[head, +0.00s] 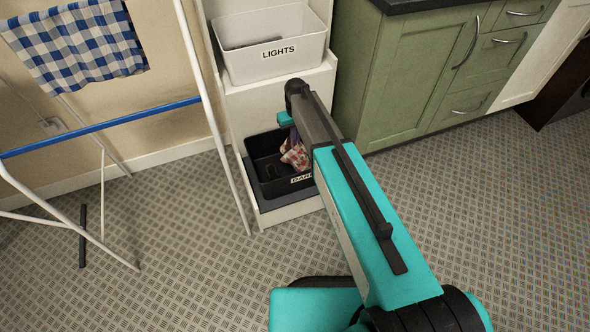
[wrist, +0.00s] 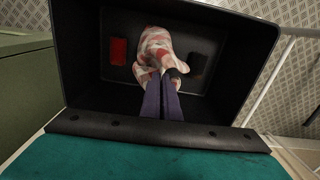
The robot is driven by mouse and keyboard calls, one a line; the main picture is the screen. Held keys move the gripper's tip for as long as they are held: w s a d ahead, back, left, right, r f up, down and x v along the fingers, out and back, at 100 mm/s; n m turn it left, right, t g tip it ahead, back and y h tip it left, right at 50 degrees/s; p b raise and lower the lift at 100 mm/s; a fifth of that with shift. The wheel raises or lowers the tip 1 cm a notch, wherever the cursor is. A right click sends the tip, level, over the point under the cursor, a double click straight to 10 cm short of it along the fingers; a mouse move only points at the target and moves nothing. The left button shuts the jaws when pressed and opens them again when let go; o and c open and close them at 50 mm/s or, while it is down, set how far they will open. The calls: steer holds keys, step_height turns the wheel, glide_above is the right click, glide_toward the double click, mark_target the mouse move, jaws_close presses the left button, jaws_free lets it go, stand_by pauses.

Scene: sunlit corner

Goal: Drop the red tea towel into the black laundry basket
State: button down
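The red tea towel (wrist: 155,45), red and white checked, is bunched at the tips of my gripper (wrist: 164,78) in the wrist view. The gripper's two fingers are close together and look shut on its near end. The towel (head: 296,154) also shows in the head view, hanging below the gripper at the basket's opening. The black laundry basket (wrist: 90,25) surrounds the towel in the wrist view. In the head view the basket (head: 262,172) stands on the low shelf, its label partly hidden by my arm. Whether the towel touches the basket floor is unclear.
A red item (wrist: 118,51) and a dark item (wrist: 197,65) are inside the basket. A white bin labelled LIGHTS (head: 270,55) sits on the shelf above. A drying rack (head: 100,125) with a blue checked cloth (head: 75,45) stands left; green cabinets (head: 420,75) stand right.

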step_height(320, 180, down, 2)
steer(key=shift+f, duration=0.25)
steer(key=c, duration=1.9)
jaws_free()
steer(key=shift+c, duration=0.2)
steer(key=o, duration=0.6)
steer(key=shift+r+p, duration=3.35)
steer(key=shift+r, duration=2.65)
